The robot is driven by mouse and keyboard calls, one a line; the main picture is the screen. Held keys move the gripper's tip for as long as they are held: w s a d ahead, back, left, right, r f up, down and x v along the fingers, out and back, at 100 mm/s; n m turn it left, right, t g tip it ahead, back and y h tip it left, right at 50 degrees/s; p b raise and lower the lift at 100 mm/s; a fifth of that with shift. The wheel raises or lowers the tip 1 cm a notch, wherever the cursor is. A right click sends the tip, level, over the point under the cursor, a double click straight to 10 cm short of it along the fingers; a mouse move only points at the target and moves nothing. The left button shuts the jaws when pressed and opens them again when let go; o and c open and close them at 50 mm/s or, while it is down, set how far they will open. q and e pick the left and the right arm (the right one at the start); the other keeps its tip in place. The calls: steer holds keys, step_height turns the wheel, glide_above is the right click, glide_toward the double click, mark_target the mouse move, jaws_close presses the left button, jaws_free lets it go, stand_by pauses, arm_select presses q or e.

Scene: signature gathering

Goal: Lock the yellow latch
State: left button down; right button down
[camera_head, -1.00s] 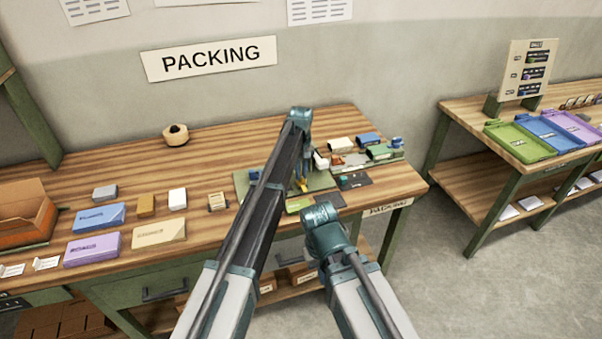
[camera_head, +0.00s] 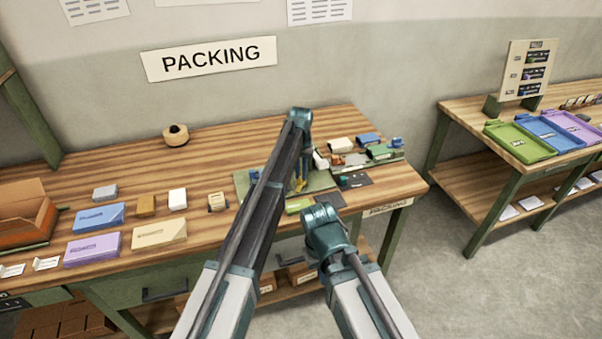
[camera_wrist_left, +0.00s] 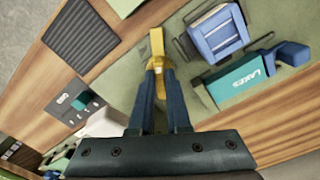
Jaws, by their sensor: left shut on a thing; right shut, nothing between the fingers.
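The yellow latch (camera_wrist_left: 157,50) shows in the left wrist view as a yellow bar between and beyond my left fingertips. My left gripper (camera_wrist_left: 160,84) is shut on it, over a green mat (camera_wrist_left: 135,30). In the head view my left gripper (camera_head: 301,180) points down at the mat (camera_head: 322,181), mostly hidden behind my arm. My right gripper (camera_head: 325,218) is low at the table's front edge, apart from the mat; its fingers are hard to make out. How far the latch is turned cannot be told.
In the left wrist view a blue case (camera_wrist_left: 219,35) and a teal box marked LAKES (camera_wrist_left: 240,77) lie beside the latch. A dark ribbed pad (camera_wrist_left: 80,40) is at the left. In the head view several boxes, including a lilac one (camera_head: 92,249), cover the table's left.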

mark_target(301, 175)
arm_select(q)
steer(key=m, duration=0.6)
steer(key=shift+m, duration=0.3)
steer(key=m, duration=0.4)
steer(key=shift+m, duration=0.7)
steer(key=c, duration=0.9)
jaws_free()
step_height(301, 175, up, 14)
steer(key=p, duration=1.3)
steer(key=shift+p, duration=0.4)
